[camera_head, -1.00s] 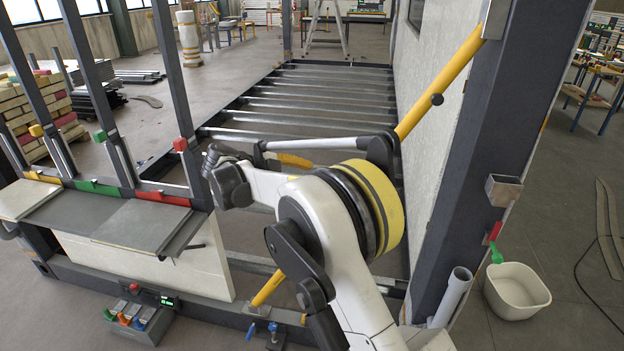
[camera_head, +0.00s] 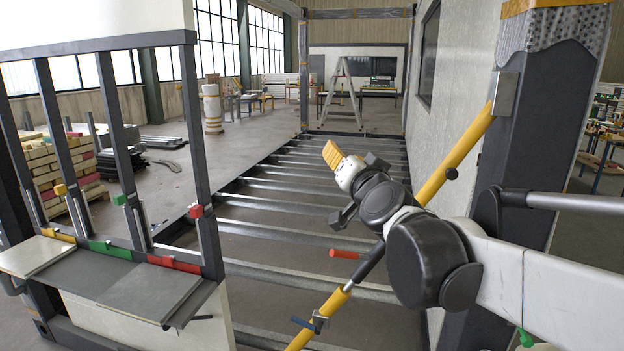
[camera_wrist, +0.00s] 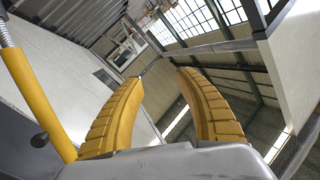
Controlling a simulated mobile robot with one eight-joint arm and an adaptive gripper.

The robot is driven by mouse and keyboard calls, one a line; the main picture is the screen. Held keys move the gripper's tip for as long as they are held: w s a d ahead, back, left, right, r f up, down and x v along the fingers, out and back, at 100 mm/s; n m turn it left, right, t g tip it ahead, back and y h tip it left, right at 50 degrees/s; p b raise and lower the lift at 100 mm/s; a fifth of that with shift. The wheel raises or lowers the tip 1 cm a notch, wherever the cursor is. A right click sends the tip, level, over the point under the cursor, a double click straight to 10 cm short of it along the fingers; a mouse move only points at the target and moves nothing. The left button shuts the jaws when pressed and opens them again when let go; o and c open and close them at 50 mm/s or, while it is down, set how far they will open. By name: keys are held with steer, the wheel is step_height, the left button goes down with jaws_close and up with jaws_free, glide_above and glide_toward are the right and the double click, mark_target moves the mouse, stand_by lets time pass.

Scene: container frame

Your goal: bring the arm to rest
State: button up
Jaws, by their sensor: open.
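My gripper (camera_head: 334,156) is at the end of my white and grey arm, in the middle of the head view, above the open floor beams. Its yellow fingers point up and to the left in that view. In the wrist view the two yellow ridged fingers (camera_wrist: 158,85) stand apart with nothing between them. The gripper is open and empty. My arm reaches in from the right edge of the head view.
A yellow diagonal brace (camera_head: 455,160) runs close by my arm to a dark post (camera_head: 545,120). A shelf (camera_head: 120,285) with yellow, green and red clips stands at left. Metal floor beams (camera_head: 285,232) lie below. Open space surrounds the gripper's tip.

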steer(key=s+d+f+n+g+h, duration=0.1)
steer(key=s+d+f+g, duration=0.2)
steer(key=s+f, duration=0.6)
steer(key=s+d+f+n+g+h, duration=0.1)
steer(key=s+d+f+g, duration=0.3)
steer(key=s+f, duration=0.6)
steer(key=s+d+f+n+g+h, duration=0.1)
steer(key=s+d+f+g, duration=0.3)
steer(key=s+f, duration=0.6)
steer(key=shift+s+d+n, duration=0.5)
steer(key=shift+s+d, duration=0.15)
steer(key=shift+d, duration=0.05)
